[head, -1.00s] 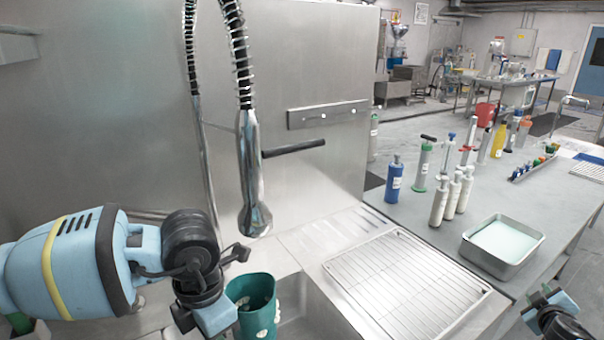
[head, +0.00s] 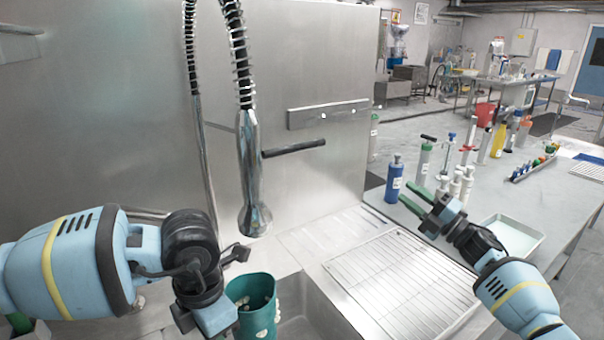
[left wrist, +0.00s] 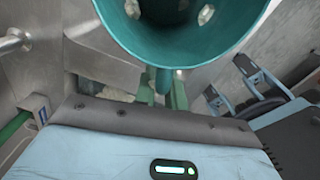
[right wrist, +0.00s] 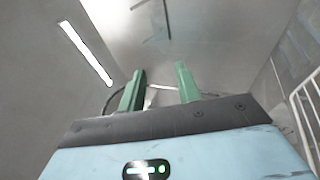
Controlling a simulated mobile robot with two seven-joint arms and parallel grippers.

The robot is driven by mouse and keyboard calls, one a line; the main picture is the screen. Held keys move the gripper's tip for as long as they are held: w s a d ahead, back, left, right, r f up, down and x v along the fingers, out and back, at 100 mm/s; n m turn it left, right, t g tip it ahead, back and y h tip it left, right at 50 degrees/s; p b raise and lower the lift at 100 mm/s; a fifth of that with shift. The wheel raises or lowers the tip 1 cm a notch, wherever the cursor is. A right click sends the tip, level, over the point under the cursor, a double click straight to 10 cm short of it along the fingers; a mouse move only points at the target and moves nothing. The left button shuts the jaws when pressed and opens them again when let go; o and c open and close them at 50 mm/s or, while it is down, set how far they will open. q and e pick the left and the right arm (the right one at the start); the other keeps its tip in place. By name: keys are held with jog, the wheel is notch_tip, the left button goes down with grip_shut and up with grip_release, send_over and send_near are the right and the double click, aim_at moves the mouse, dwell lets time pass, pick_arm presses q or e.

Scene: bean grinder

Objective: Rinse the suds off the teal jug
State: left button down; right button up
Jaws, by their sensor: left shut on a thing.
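The teal jug (head: 254,300) is at the sink's left part in the head view, upright or nearly so, with pale suds patches at its rim and side. In the left wrist view the jug (left wrist: 190,45) shows its open mouth with whitish suds patches inside. My left gripper (left wrist: 163,92) is shut on its handle.
The sink basin (head: 310,312) lies right of the jug. A wire rack (head: 400,280) covers the drainboard. Bottles, including a blue one (head: 394,180), and a metal tray (head: 512,240) stand on the right counter. A steel wall (head: 320,60) rises behind the spray hose.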

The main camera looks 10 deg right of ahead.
jog(key=s+a+r+n+g+y, duration=0.3)
jog(key=a+r+n+g+y, duration=0.75)
jog(key=a+n, duration=0.35)
jog(key=n+g, duration=1.4)
jog(key=n, duration=0.1)
send_near(302, 147)
jog(key=shift+m+t, duration=0.3)
jog(key=shift+t, duration=0.15)
jog(key=x, duration=0.9)
jog(key=shift+w+a+r, duration=0.1)
jog(key=shift+a+r, duration=0.05)
jog(key=shift+a, duration=0.15)
grip_shut()
